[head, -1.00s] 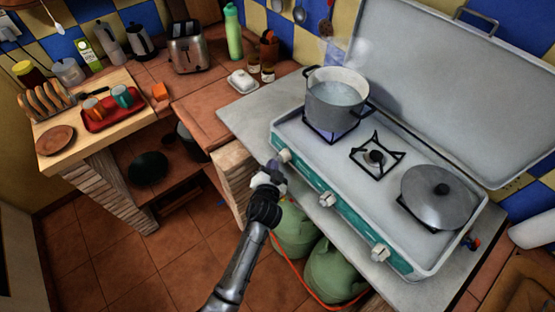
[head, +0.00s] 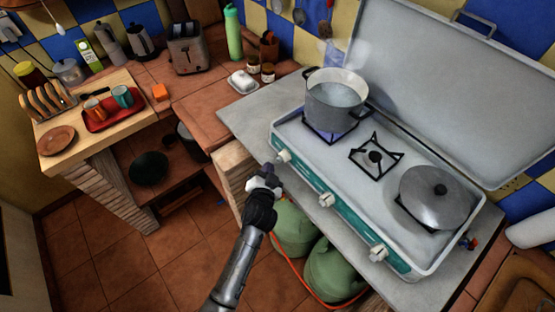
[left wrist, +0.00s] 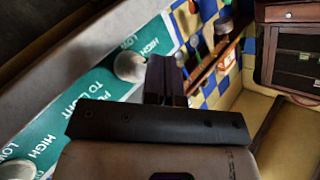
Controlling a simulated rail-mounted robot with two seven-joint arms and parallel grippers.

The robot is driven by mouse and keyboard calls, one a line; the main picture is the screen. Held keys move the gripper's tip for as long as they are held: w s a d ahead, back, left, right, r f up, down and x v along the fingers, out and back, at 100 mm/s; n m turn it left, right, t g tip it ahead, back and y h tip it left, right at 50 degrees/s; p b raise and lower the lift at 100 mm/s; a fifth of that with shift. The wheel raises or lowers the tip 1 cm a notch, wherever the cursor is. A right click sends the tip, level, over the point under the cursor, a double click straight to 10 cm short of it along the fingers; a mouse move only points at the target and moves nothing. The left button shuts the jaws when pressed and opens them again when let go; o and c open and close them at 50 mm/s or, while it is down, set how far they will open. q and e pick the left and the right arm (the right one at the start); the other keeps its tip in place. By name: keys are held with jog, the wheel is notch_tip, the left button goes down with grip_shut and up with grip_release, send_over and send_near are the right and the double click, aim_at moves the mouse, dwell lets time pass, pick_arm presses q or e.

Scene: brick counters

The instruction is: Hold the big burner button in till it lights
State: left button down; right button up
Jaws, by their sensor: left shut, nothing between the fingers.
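The camp stove (head: 455,245) stands on a grey slab, with a teal front panel and three white knobs. The left knob (head: 284,156) is at the panel's left end, the middle knob (head: 326,200) is halfway along, and the right knob (head: 378,253) is at the other end. A steaming pot (head: 334,104) sits on the left burner, with blue glow under it. My left gripper (head: 267,169) is shut and empty just in front of the left knob, apparently apart from it. In the left wrist view the shut fingers (left wrist: 166,78) are beside a white knob (left wrist: 130,66). My right gripper is not in view.
The middle burner (head: 375,157) is bare and shows no flame. A grey lid (head: 436,196) covers the right burner. Green gas bottles (head: 333,270) with an orange hose stand under the slab. The raised stove cover (head: 450,80) is behind. Floor to the left is clear.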

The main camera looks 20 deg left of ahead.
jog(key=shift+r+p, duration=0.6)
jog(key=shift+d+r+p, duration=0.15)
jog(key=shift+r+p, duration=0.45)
jog(key=shift+p, duration=0.05)
pick_arm(q)
jog(key=s+a, duration=0.1)
jog(key=s, duration=0.1)
jog(key=s+a, duration=0.2)
